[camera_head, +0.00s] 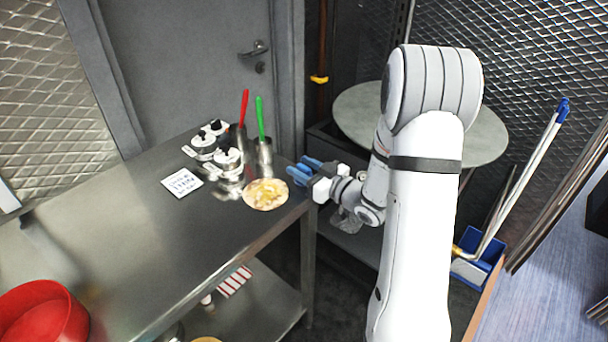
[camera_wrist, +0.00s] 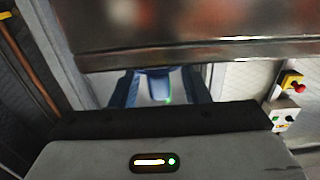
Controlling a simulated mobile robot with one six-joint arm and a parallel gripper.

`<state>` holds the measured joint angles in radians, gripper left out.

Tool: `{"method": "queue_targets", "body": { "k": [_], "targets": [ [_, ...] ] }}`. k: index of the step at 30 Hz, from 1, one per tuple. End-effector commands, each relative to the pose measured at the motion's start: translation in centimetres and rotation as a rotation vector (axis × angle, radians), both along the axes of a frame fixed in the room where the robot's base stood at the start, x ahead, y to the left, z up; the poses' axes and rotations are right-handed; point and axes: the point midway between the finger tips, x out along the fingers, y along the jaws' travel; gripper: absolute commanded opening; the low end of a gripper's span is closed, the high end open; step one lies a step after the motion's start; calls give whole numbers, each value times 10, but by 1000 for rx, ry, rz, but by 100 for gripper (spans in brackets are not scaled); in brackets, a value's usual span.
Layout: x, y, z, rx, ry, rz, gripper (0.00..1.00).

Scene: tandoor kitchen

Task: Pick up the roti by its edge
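The roti (camera_head: 266,194) is a pale, round flatbread with yellow-brown patches. It lies flat on the steel table (camera_head: 225,240) near its right end, in the head view. My gripper (camera_head: 303,169) has blue fingers and is just right of the roti, by the table's right edge, apart from the bread. In the wrist view the gripper (camera_wrist: 162,88) has its two fingers spread with a gap between them and nothing held. The steel table edge (camera_wrist: 190,53) crosses above the fingers there. The roti does not show in the wrist view.
A steel cup with a green-handled tool (camera_head: 261,120) stands behind the roti, beside a red-handled one (camera_head: 244,105). Lidded metal jars (camera_head: 228,160) and a white card (camera_head: 182,182) are to the left. A red bowl (camera_head: 42,315) sits front left. A round table (camera_head: 360,115) stands behind my arm.

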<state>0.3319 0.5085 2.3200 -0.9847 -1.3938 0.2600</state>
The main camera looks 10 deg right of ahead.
Motion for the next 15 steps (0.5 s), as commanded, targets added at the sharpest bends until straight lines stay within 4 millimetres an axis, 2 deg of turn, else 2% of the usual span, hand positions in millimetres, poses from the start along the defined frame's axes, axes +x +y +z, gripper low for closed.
{"method": "queue_targets", "body": {
  "k": [2,15],
  "targets": [
    [0,0,0,0,0,0,36],
    [0,-1,0,0,0,-2,0]
  ]
}}
